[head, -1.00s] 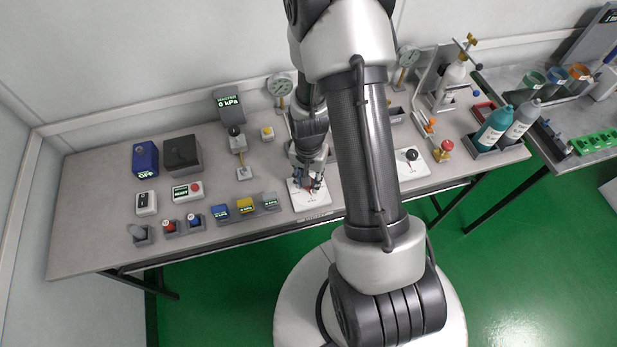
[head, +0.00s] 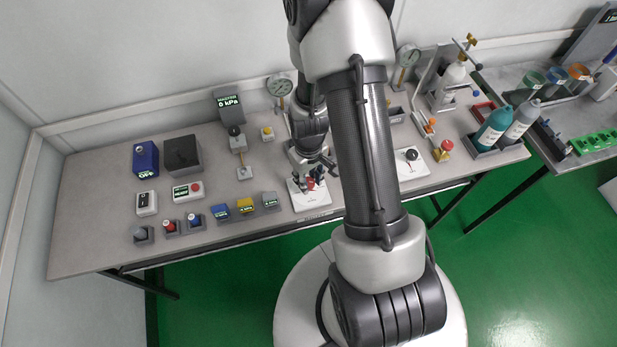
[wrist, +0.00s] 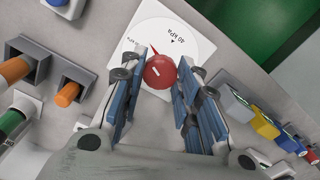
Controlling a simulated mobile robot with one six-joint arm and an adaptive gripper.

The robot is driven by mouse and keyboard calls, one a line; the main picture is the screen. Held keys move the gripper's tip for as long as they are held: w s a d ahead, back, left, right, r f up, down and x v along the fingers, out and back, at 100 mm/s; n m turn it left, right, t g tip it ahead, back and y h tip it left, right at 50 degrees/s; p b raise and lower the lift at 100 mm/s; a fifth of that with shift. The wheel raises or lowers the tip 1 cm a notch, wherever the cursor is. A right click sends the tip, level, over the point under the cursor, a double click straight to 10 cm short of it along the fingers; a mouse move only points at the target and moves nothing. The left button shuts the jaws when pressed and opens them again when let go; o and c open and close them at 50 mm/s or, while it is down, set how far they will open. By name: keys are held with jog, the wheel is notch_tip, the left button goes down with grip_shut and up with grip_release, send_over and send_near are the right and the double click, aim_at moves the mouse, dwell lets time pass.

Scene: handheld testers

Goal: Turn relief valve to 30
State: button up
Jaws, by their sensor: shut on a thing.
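The plate bears "40 kPa" and other kPa print, partly hidden by my fingers. My gripper (wrist: 162,62) is shut on the red knob, with one blue-padded finger on each side. In the head view my gripper (head: 309,182) is at the white plate (head: 313,200) near the table's front edge, and the knob shows only as a small red spot. The exact setting cannot be read.
Blue, yellow and grey display blocks (head: 245,207) stand just left of the plate. Another white plate with a black knob (head: 411,155) is to the right, past my arm. A gauge (head: 280,86) stands behind. The master display (head: 229,102) reads 0 kPa.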

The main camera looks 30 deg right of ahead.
jog(key=shift+n, duration=2.3)
jog(key=o, duration=1.1)
notch_tip(320, 180, up, 12)
